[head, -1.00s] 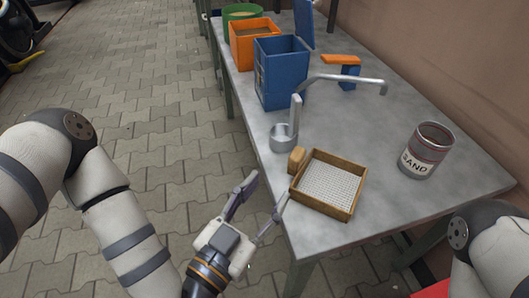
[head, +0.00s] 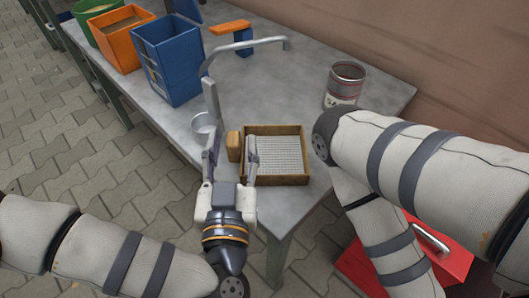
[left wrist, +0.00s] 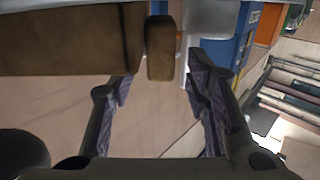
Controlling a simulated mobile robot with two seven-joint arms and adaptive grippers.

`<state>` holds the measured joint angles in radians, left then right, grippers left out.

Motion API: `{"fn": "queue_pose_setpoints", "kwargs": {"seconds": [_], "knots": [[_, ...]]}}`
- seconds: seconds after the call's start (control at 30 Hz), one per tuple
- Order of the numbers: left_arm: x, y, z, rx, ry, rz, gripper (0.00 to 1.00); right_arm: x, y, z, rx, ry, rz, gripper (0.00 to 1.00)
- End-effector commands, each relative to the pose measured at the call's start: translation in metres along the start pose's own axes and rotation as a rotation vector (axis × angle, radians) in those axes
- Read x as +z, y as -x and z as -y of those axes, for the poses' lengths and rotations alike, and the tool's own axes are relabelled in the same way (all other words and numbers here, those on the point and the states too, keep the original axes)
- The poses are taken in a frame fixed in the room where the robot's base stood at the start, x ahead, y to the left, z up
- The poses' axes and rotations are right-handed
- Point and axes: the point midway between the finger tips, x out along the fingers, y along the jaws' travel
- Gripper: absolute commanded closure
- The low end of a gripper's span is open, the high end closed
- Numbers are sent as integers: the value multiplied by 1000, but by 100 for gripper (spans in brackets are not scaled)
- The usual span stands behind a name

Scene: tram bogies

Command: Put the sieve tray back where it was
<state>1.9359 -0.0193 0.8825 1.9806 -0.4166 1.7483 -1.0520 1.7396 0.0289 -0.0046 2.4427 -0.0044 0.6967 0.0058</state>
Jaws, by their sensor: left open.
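The sieve tray (head: 297,182), a square wooden frame with a pale mesh, lies flat at the near end of the metal table. Its short wooden handle (head: 233,146) sticks out on its left side. My left gripper (head: 231,158) is open and empty, its fingers pointing at the handle, one on each side of it in the head view. In the left wrist view the handle (left wrist: 160,48) lies ahead, between and just beyond the fingertips; I see no contact. The tray's wooden wall (left wrist: 65,45) is beside it. My right gripper is out of view.
A metal cup with an upright handle (head: 202,122) stands close left of the sieve. A sand can (head: 345,85) is behind my right arm. Blue (head: 170,58) and orange (head: 122,45) bins stand at the far left. A red case (head: 455,262) is below right.

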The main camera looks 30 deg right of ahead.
Motion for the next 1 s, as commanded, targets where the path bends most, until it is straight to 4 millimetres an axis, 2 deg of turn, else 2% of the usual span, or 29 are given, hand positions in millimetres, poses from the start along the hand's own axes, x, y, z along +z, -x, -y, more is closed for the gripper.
{"fn": "queue_pose_setpoints", "kwargs": {"seconds": [0.13,0.37,0.57,0.87,1.0], "knots": [[0,-22,0,0,0,-1,57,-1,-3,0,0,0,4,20],[0,-24,0,2,-1,-1,57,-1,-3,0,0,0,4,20],[0,-24,0,2,-1,-1,100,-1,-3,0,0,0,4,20],[-1,-24,0,2,0,-1,100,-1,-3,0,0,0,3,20],[-10,-24,0,2,-2,-3,100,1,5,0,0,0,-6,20]]}}
